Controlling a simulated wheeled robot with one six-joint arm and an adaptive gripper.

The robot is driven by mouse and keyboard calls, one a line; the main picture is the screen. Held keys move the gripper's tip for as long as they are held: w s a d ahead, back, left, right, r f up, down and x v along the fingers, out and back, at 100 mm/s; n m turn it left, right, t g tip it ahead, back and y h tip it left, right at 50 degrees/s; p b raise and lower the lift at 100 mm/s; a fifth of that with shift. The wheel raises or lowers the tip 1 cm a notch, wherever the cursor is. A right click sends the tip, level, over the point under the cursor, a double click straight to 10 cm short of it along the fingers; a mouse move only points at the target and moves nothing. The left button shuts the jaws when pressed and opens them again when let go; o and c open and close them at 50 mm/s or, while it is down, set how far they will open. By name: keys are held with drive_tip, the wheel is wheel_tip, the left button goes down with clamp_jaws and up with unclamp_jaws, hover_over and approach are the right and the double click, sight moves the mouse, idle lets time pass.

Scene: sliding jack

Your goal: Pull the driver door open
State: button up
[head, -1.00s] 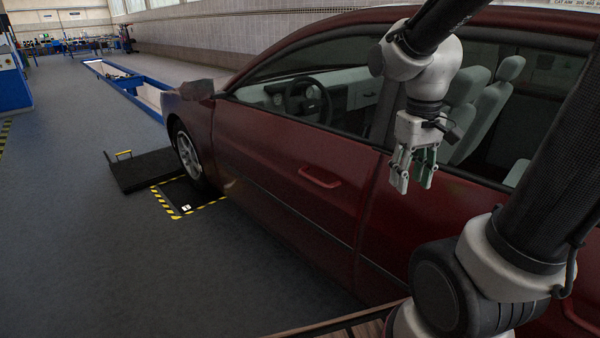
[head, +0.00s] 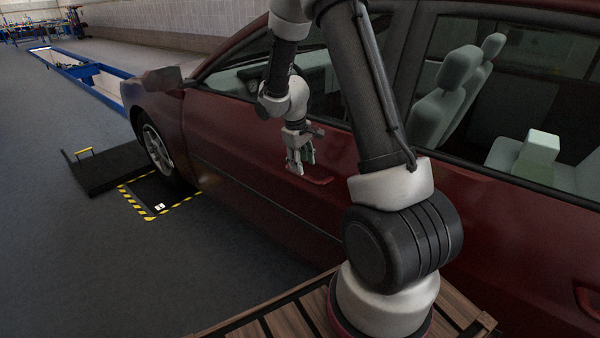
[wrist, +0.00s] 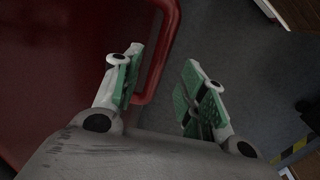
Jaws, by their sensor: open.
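The dark red car's driver door (head: 245,135) is shut, with its front edge near the front wheel. Its red bar handle (head: 320,181) sits below the window, partly hidden by my gripper (head: 300,172). My gripper is open and points down beside the handle, close to the door. In the wrist view the handle (wrist: 158,72) runs lengthwise between the two green-padded fingers of my gripper (wrist: 163,58), nearer the left finger. I cannot tell whether the bar is at the depth of the fingertips. Nothing is held.
The rear door handle (head: 588,300) is at the lower right. A black ramp plate (head: 105,168) and a yellow-black marked pad (head: 160,195) lie near the front wheel (head: 157,150). The grey floor (head: 130,270) beside the door is clear.

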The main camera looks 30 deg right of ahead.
sight(304, 175)
drive_tip(key=f, duration=0.2)
drive_tip(key=d+f, duration=0.1)
drive_tip(key=f, duration=0.2)
drive_tip(key=shift+w+f, duration=0.1)
drive_tip(key=shift+c, duration=0.2)
clamp_jaws()
